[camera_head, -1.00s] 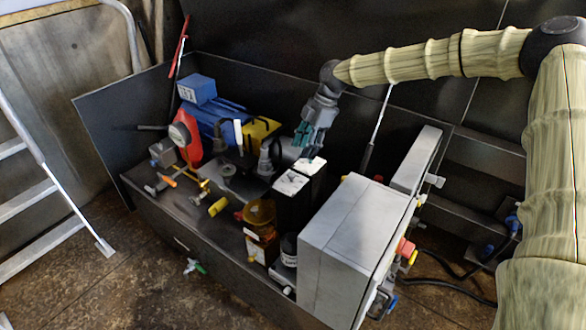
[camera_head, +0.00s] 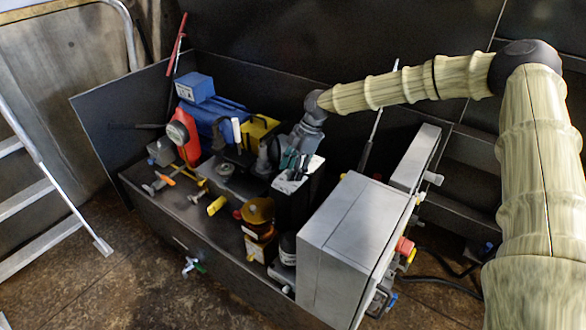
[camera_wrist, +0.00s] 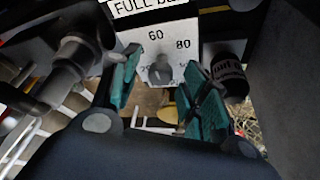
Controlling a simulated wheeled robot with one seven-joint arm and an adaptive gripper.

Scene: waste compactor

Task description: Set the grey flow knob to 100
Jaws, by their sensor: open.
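The grey flow knob (camera_wrist: 160,70) shows in the wrist view on a pale dial plate (camera_wrist: 135,40), below the printed numbers 60 and 80. Its pointer setting is too small to read. My gripper (camera_wrist: 162,62) is open and empty, with one teal finger on each side of the knob in the picture. I cannot tell whether the fingertips reach around the knob or are still short of it. In the head view my gripper (camera_head: 293,161) is just above the black box (camera_head: 294,206) with a white-marked top, and hides part of that top. The knob is not discernible there.
A large grey cabinet (camera_head: 335,235) stands right of the black box. Left of it are an amber-topped part (camera_head: 258,210), a red gauge unit (camera_head: 188,138) and a blue motor (camera_head: 218,115). In the wrist view a dark lettered cylinder (camera_wrist: 230,78) is close to the right finger.

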